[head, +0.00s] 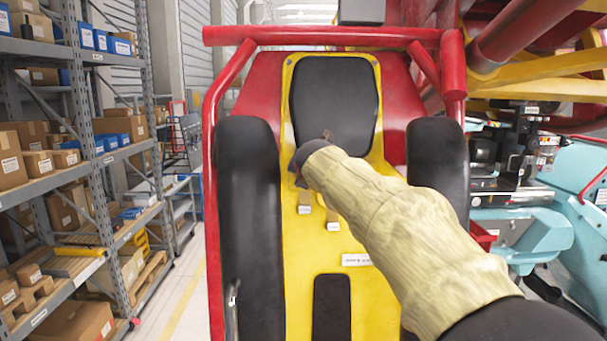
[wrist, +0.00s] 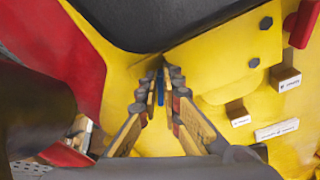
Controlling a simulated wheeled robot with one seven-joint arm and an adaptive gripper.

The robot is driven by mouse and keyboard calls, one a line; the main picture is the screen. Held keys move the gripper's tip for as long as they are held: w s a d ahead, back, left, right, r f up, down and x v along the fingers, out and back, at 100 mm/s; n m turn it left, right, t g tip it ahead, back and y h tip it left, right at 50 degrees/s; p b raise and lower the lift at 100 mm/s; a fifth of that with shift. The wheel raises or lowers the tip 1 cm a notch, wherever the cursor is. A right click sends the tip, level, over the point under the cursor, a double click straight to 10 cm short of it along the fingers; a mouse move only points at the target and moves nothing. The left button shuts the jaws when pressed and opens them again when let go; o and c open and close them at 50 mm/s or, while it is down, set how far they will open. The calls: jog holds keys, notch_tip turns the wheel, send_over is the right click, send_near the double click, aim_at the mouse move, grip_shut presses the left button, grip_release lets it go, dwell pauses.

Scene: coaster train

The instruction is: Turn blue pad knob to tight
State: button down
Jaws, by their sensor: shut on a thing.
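My gripper (wrist: 161,80) reaches forward in the wrist view, its two fingers close together at the tips. A narrow blue part (wrist: 160,90), which looks like the blue pad knob, shows between the fingertips. The gripper is shut on it just below the black seat pad (wrist: 150,18). Most of the knob is hidden by the fingers, and its turn angle cannot be told. In the head view my sleeved arm reaches to the left side of the yellow seat panel (head: 305,280), and the fingertips are mostly hidden behind the wrist.
Small labelled blocks (wrist: 286,78) and bolts sit on the yellow panel, with a red part (wrist: 304,24) at upper right. Black side pads (head: 248,200) flank the seat inside a red frame (head: 320,36). Shelves with boxes (head: 70,200) stand left.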

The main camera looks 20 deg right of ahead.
jog(key=shift+s+d+f+m+t+y+b, duration=0.15)
jog(key=shift+f+m+t+b, duration=0.2)
jog(key=shift+m+b, duration=1.15)
jog(key=shift+s+d+f+m+t+y+b, duration=0.1)
jog(key=shift+f+m+t+b, duration=0.35)
jog(key=shift+m, duration=2)
jog(key=shift+s+d+f+m+t+y+b, duration=0.1)
jog(key=shift+s+d+m+t+b, duration=0.1)
jog(key=shift+m+b, duration=1.35)
jog(key=shift+m, duration=0.6)
jog(key=c, duration=2)
grip_release()
jog(key=shift+r, duration=0.1)
jog(key=v, duration=1.2)
